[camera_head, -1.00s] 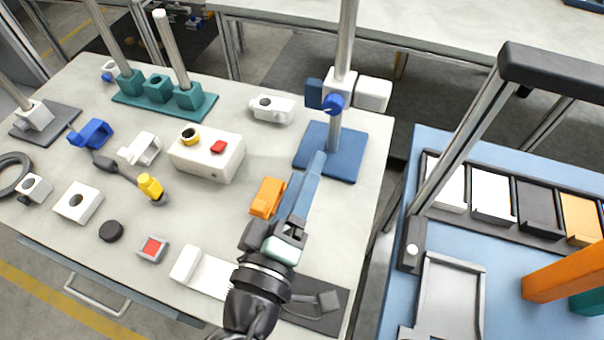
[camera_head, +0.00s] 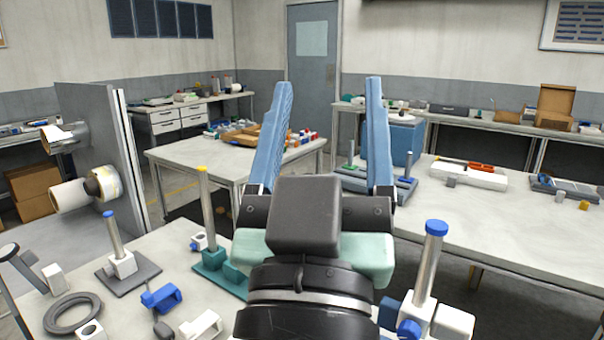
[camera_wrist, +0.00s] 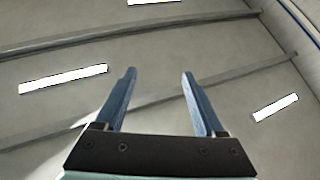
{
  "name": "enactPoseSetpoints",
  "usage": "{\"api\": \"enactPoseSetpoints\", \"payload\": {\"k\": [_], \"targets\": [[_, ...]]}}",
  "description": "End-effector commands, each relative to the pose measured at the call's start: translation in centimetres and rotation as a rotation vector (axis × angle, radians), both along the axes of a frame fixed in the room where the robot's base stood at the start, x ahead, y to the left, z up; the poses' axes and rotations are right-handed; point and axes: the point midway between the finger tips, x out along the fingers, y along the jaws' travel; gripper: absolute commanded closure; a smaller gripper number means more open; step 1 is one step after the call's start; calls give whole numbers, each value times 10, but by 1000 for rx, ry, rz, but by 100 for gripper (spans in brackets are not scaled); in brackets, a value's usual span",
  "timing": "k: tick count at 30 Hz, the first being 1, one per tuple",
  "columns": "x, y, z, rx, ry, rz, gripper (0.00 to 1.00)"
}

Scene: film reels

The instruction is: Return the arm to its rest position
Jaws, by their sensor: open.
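My gripper (camera_head: 325,95) is raised in the middle of the head view, with its two blue fingers pointing up and spread wide apart. Nothing is between the fingers. In the wrist view my gripper (camera_wrist: 158,75) is also open and empty, facing the ceiling (camera_wrist: 150,50) and its bright lamps (camera_wrist: 62,79). My wrist hides part of the near workbench (camera_head: 175,245).
The near workbench holds a teal base with a yellow-topped post (camera_head: 207,215), a grey stand (camera_head: 128,275), a black ring (camera_head: 72,314) and a blue clamp (camera_head: 161,296). A blue-capped post (camera_head: 428,265) stands close right of my wrist. Other tables stand behind.

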Motion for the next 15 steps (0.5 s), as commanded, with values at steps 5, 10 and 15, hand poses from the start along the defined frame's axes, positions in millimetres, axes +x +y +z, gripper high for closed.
{"api": "enactPoseSetpoints", "payload": {"k": [5, 10, 15], "targets": [[-49, 18, 78, 60, -223, 201, 28], [-43, 18, 121, 59, -202, 193, 28], [-43, 18, 162, 58, -200, 192, 28]]}}
